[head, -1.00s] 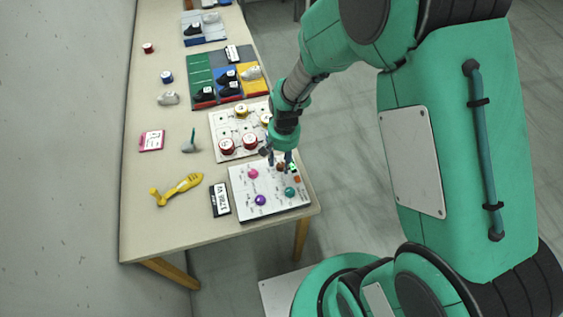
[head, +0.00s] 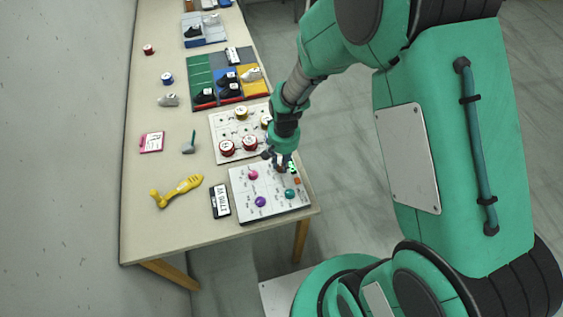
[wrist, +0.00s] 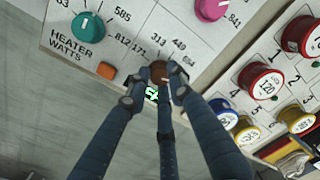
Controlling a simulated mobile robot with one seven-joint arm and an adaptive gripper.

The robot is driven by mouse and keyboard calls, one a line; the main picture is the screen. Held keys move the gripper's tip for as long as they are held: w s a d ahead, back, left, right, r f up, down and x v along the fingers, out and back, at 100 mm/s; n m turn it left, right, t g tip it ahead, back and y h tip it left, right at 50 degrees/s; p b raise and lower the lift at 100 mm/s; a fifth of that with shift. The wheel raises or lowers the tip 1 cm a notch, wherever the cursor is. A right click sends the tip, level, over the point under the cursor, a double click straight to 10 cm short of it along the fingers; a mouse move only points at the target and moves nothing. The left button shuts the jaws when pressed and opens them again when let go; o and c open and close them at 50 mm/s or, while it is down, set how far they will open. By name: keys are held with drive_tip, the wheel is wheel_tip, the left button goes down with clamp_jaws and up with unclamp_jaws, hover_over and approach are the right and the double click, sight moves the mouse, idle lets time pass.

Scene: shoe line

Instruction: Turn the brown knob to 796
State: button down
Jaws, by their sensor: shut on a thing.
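The brown knob (wrist: 158,72) sits on a white panel (head: 245,203), in the corner near the table's right edge. A small green lit display (wrist: 152,93) shows beside the knob, partly covered. In the head view my gripper (head: 280,161) hides most of the knob.
A board with red spools (head: 227,148) stands just behind.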

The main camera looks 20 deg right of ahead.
drive_tip(key=c, duration=1.5)
unclamp_jaws()
drive_tip(key=shift+r, duration=0.1)
drive_tip(key=r, duration=1.1)
drive_tip(key=shift+s+d+r, duration=0.1)
drive_tip(key=shift+d+r, duration=0.2)
drive_tip(key=shift+r, duration=0.1)
